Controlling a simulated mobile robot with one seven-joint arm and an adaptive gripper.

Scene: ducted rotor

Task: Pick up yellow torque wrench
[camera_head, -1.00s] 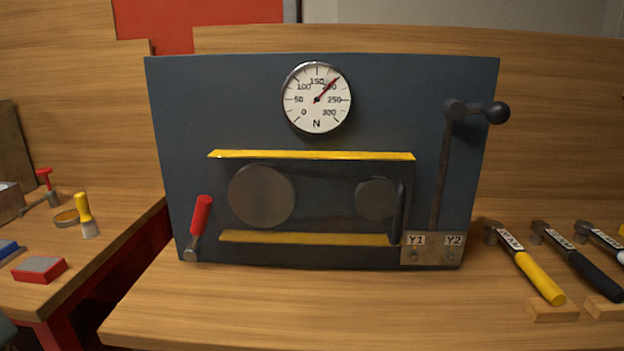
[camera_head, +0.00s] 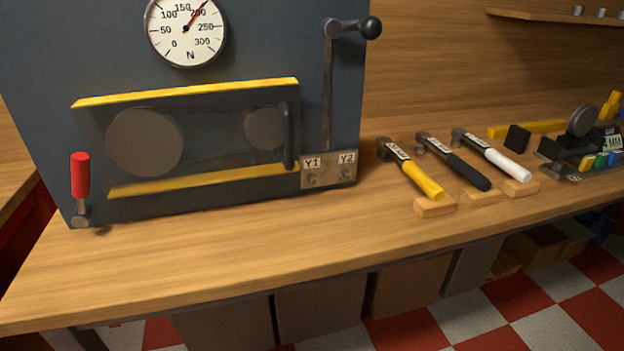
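The yellow torque wrench (camera_head: 411,171) lies on the wooden bench, to the right of the dark panel. Its metal head points to the back left, and its yellow handle points to the front right. The handle end rests on or just behind a small wooden block (camera_head: 435,206). A black-handled wrench (camera_head: 453,161) and a white-handled wrench (camera_head: 491,154) lie to its right, roughly parallel. My gripper is not in view.
The dark panel (camera_head: 240,30) with a dial gauge (camera_head: 186,30), a lever (camera_head: 328,90) and a red-handled tool (camera_head: 80,188) stands at left. Several small items sit at the far right around a black device (camera_head: 580,145). The bench (camera_head: 270,240) is clear in front.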

